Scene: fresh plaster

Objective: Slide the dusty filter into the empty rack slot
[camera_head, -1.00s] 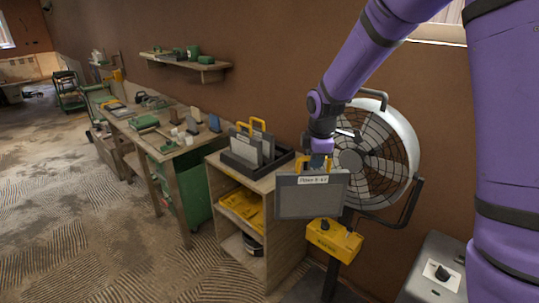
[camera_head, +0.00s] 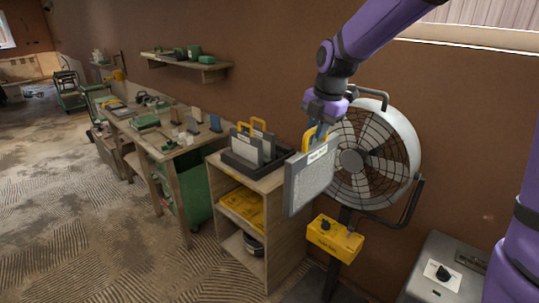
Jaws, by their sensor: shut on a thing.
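My gripper (camera_head: 318,128) is shut on the yellow handle of a grey panel filter (camera_head: 312,180). The filter has a white label near its top and hangs upright, turned partly edge-on, in front of the fan. It is right of the dark rack (camera_head: 282,162) on the wooden cabinet, and its left edge overlaps the cabinet's right side in the picture. The rack holds other filters with yellow handles (camera_head: 246,142) toward its left part. The right part of the rack shows an open stretch, partly hidden behind the held filter.
A large round fan (camera_head: 388,145) stands right behind the filter, with a yellow control box (camera_head: 334,238) below. The wooden cabinet (camera_head: 285,235) has shelves with yellow packs (camera_head: 243,206). A workbench (camera_head: 165,148) with small items stands left. A grey box (camera_head: 447,272) with a knob is at lower right.

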